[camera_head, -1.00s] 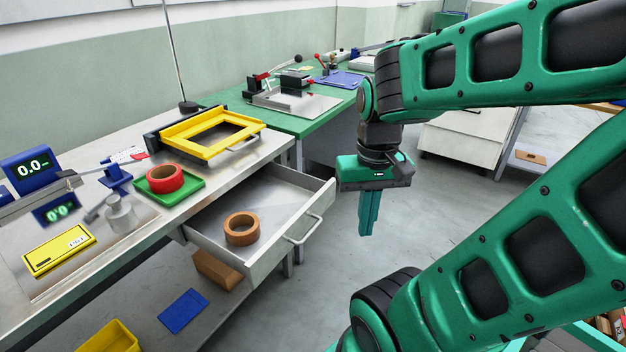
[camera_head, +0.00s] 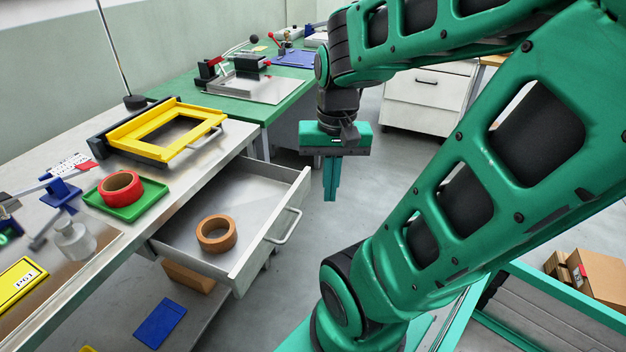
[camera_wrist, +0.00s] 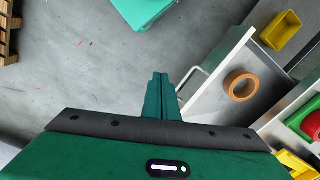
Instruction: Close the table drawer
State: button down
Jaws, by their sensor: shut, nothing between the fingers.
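The table drawer (camera_head: 190,238) is pulled out from under the metal-topped table (camera_head: 225,150). A brown tape ring (camera_head: 216,234) lies inside it, and a bar handle (camera_head: 286,226) is on its front panel. My gripper (camera_head: 330,198) points down with its fingers together and empty, to the right of the drawer front and apart from it. In the wrist view, the gripper fingers (camera_wrist: 160,82) are shut beside the drawer handle (camera_wrist: 190,80), with the drawer (camera_wrist: 222,70) and tape ring (camera_wrist: 241,85) to their right. Whether the fingers touch the handle cannot be told there.
On the table are a yellow frame (camera_head: 168,132), a red tape ring (camera_head: 120,187) on a green tray (camera_head: 136,210), and a metal weight (camera_head: 74,240). A green table (camera_head: 278,110) stands behind. A white cabinet (camera_head: 428,98) stands at the back.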

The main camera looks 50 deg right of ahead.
jog(key=w+d+f+m+t, duration=0.2)
jog(key=w+d+f+m, duration=0.2)
jog(key=w+d+m, duration=0.7)
jog(key=m+t+y, duration=0.1)
jog(key=m+t, duration=0.1)
jog(key=m, duration=1)
send_near(308, 189)
jog(key=shift+d+x, duration=0.2)
jog(key=shift+x, duration=1.9)
jog(key=shift+s+a+f, duration=0.1)
